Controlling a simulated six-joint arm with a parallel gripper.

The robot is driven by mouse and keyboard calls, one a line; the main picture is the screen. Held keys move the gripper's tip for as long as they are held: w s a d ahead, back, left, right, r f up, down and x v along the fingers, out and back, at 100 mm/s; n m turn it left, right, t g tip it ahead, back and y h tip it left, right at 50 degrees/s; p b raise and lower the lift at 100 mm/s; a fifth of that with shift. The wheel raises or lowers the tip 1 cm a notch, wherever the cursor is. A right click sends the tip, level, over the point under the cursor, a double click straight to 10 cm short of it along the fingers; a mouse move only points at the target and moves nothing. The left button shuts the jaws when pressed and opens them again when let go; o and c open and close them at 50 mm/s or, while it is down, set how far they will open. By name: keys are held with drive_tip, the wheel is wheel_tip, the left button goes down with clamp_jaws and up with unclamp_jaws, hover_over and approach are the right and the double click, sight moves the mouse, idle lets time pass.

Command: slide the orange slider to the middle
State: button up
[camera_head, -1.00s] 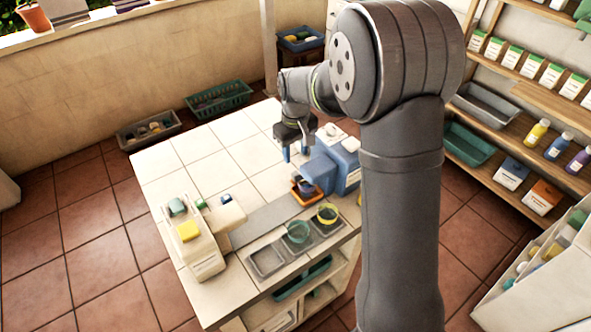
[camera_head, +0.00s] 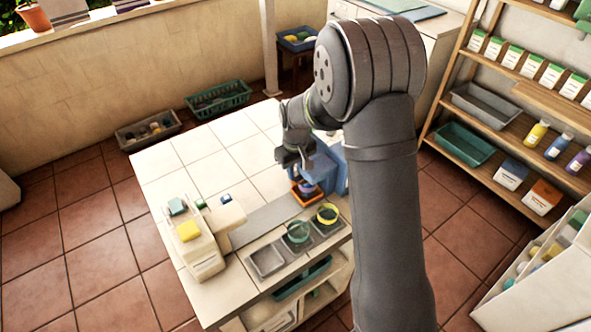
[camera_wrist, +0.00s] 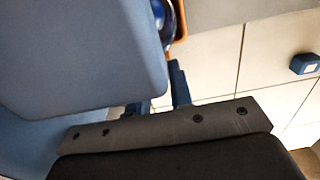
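The orange slider (camera_head: 295,198) looks like a small orange tray at the right end of a grey strip (camera_head: 250,224) on the tiled table, with a dark blue or purple bowl (camera_head: 309,187) in it. It sits in front of a blue machine (camera_head: 325,165). My gripper (camera_head: 291,162) is just behind and left of the slider, beside the blue machine, empty. In the wrist view, a strip of the slider's orange rim (camera_wrist: 182,28) shows at the top, beyond the blue machine's block (camera_wrist: 80,60). My blue fingertips (camera_wrist: 160,97) look apart; the block partly hides one.
A cream machine (camera_head: 206,258) with a yellow block stands at the strip's left end.

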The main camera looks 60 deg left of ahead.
clamp_jaws()
drive_tip(key=s, duration=1.1)
drive_tip(key=o, duration=0.8)
unclamp_jaws()
drive_tip(key=shift+r, duration=0.1)
wheel_tip(320, 180, up, 17)
drive_tip(key=shift+r, duration=0.1)
